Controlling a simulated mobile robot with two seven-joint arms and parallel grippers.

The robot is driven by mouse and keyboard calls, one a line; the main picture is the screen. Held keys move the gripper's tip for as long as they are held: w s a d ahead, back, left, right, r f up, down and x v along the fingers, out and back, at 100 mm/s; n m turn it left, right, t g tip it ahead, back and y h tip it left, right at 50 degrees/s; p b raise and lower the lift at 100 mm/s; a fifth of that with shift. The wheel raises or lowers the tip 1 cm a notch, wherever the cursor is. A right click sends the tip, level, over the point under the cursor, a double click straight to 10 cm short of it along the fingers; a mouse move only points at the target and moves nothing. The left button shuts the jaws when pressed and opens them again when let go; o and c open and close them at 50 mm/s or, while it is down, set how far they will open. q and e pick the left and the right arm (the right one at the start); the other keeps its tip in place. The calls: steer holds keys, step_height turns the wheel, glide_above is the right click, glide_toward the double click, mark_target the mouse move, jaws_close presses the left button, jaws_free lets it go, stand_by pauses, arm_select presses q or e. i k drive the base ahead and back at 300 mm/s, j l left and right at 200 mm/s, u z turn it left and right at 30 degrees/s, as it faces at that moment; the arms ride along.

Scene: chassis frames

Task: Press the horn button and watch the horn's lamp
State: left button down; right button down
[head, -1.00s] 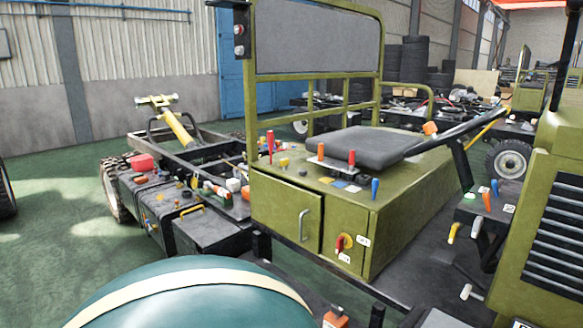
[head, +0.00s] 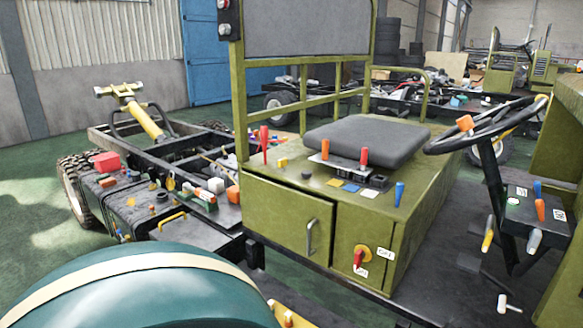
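Neither of my grippers is in view. No part is clearly labelled as the horn button or its lamp, and I cannot tell which they are. Candidate controls sit on the olive seat box (head: 282,214): a yellow button (head: 282,162), a black knob (head: 306,174), red-topped levers (head: 325,149), a blue lever (head: 399,193) and a red rotary switch (head: 360,257) on its front. A dark panel (head: 535,216) under the steering wheel (head: 485,125) carries blue and orange levers and a small pale button (head: 513,201). No lamp is visibly lit.
A large teal dome with a cream band (head: 140,295) fills the lower left foreground. A bare chassis (head: 150,140) with a yellow column (head: 146,121) stands at left. An olive body (head: 562,270) borders the right edge. Green floor (head: 25,220) is open at far left.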

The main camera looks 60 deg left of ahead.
mark_target(305, 174)
steer(key=j+u, duration=0.2)
steer(key=j, duration=2.7)
